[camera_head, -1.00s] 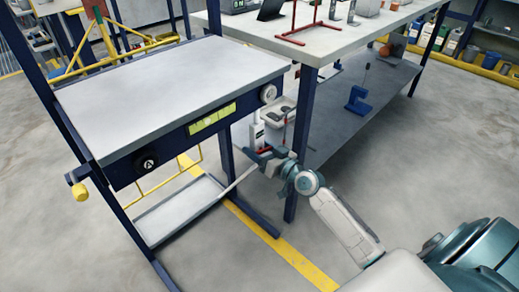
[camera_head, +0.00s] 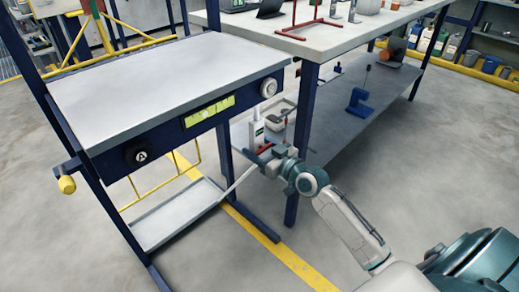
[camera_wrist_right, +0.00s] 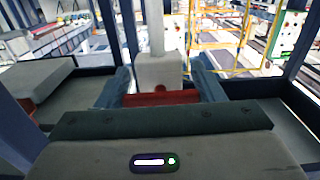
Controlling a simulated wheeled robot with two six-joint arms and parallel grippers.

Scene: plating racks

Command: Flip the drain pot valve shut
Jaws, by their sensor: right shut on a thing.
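A pale upright body with a narrow neck (camera_head: 257,134), likely the drain pot, stands low between the two tables. A red piece (camera_head: 264,150), which looks like its valve handle, shows at its front. My right gripper (camera_head: 268,157) is at this red piece and shut on it. In the right wrist view, the red piece (camera_wrist_right: 160,98) lies between my two fingers (camera_wrist_right: 160,84). A grey block with a post (camera_wrist_right: 158,72) stands just beyond it. The valve's exact angle is hard to tell. My left gripper is out of view.
A grey-topped bench (camera_head: 165,90) with a dial and yellow label is at left, a low tray (camera_head: 165,222) beneath it. A longer table (camera_head: 345,35) stands behind; its blue leg (camera_head: 291,205) is close to my right arm. A blue object (camera_head: 359,101) sits on its lower shelf.

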